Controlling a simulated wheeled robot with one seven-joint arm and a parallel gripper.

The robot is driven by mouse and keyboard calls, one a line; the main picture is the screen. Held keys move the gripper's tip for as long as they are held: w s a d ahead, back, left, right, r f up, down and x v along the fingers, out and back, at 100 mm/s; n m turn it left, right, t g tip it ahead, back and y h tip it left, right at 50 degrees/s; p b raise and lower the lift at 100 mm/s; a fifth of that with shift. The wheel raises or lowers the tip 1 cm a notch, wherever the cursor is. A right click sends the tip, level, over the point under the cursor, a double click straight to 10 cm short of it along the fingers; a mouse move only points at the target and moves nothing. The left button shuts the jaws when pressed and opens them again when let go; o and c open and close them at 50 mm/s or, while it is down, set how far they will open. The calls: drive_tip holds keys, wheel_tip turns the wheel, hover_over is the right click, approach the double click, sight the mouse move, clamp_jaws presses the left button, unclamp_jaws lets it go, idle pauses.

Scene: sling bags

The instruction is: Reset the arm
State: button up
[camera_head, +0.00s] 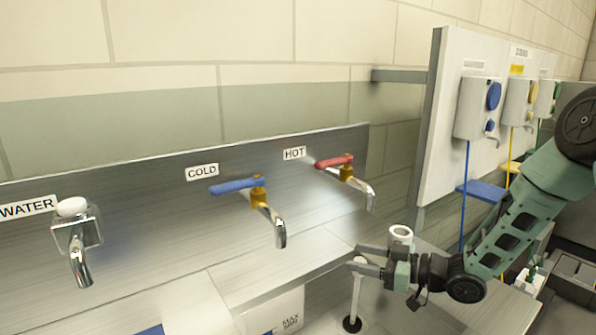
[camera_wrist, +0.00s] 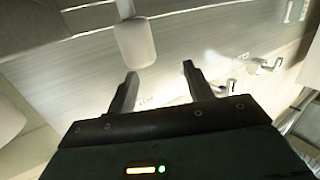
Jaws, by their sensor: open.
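My green arm (camera_head: 505,235) reaches in from the right in the head view. My gripper (camera_head: 356,258) is at its end, above the metal counter and below the hot tap (camera_head: 360,185). In the wrist view my gripper (camera_wrist: 160,70) has its two dark fingers apart, with nothing visible between them. A white rounded cylinder (camera_wrist: 135,43) shows just beyond the left fingertip there. In the head view a white ring-topped piece (camera_head: 401,233) stands behind the gripper. A pale upright rod on a black round foot (camera_head: 352,324) is below the fingers; whether they touch it is unclear.
A metal splashback carries a water tap (camera_head: 78,250), a cold tap with a blue lever (camera_head: 240,186) and the hot tap with a red lever. A white panel (camera_head: 450,110) with several dispensers (camera_head: 478,108) stands at the right near my arm.

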drive_tip(key=s+a+r+m+g+h, duration=0.25)
drive_tip(key=s+a+h, duration=0.25)
drive_tip(key=s+h, duration=0.3)
drive_tip(key=s+d+r+m+g+h, duration=0.1)
drive_tip(key=s+d+r+g+h, duration=0.1)
drive_tip(key=s, duration=1.1)
drive_tip(key=s+d+r+m+g+h, duration=0.2)
drive_tip(key=s+r+g+h, duration=0.1)
drive_tip(key=s, duration=1)
drive_tip(key=shift+d+r+h, duration=0.2)
drive_tip(key=shift+h, duration=0.6)
